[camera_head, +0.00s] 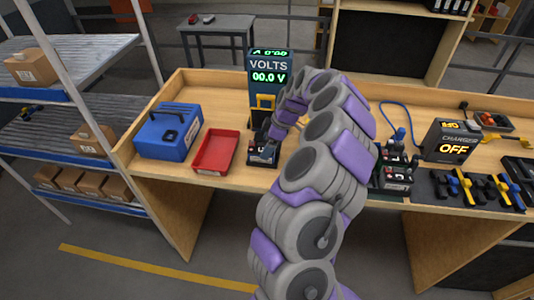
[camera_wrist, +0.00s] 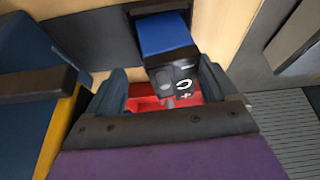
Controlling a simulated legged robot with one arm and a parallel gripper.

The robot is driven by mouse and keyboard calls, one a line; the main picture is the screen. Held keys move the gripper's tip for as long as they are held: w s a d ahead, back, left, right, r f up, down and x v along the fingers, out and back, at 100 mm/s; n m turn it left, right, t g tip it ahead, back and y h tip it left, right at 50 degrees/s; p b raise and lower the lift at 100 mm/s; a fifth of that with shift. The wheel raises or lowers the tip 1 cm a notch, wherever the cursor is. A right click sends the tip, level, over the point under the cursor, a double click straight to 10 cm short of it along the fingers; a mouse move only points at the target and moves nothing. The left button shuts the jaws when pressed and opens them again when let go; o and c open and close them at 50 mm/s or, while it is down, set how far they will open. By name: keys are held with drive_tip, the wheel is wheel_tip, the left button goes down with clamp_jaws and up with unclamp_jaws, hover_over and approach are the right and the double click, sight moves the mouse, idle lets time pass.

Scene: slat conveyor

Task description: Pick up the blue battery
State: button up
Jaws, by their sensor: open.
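In the wrist view, the blue battery (camera_wrist: 165,35) has a black end (camera_wrist: 178,78) with white markings. That end lies between the two fingers of my gripper (camera_wrist: 165,92), which are open, one on each side. I cannot tell whether either finger touches it. A dark recess lies behind the battery, and red shows beneath its black end. In the head view, my gripper (camera_head: 268,152) is low in front of the volts display (camera_head: 270,67), over a small dark base (camera_head: 256,160). I cannot make out the battery there; my arm covers part of this area.
On the bench, a blue case (camera_head: 160,145) with a black handle and a red tray (camera_head: 215,153) stand left of my gripper. To the right are a dark block with red parts (camera_head: 397,178), a charger reading OFF (camera_head: 450,140) and several blue and yellow tools (camera_head: 465,187).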

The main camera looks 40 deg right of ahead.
sight(262, 146)
drive_tip(key=a+f, duration=0.1)
drive_tip(key=w+a+f, duration=0.1)
drive_tip(key=shift+a, duration=0.35)
drive_tip(key=shift+w+a+f, duration=0.1)
drive_tip(key=shift+w+a, duration=0.05)
drive_tip(key=shift+w, duration=0.15)
drive_tip(key=shift+s, duration=0.1)
drive_tip(key=shift+c, duration=0.8)
drive_tip(key=shift+s+d+r, duration=0.25)
drive_tip(key=shift+d+r, duration=0.05)
drive_tip(key=shift+c, duration=0.6)
drive_tip(key=shift+w+d+f, duration=0.1)
drive_tip(key=shift+d+f, duration=0.1)
drive_tip(key=shift+d, duration=0.55)
drive_tip(key=c, duration=0.5)
drive_tip(key=shift+a+r, duration=0.15)
drive_tip(key=shift+a, duration=0.4)
drive_tip(key=c, duration=0.4)
drive_tip(key=shift+a, duration=0.1)
drive_tip(key=shift+c, duration=0.7)
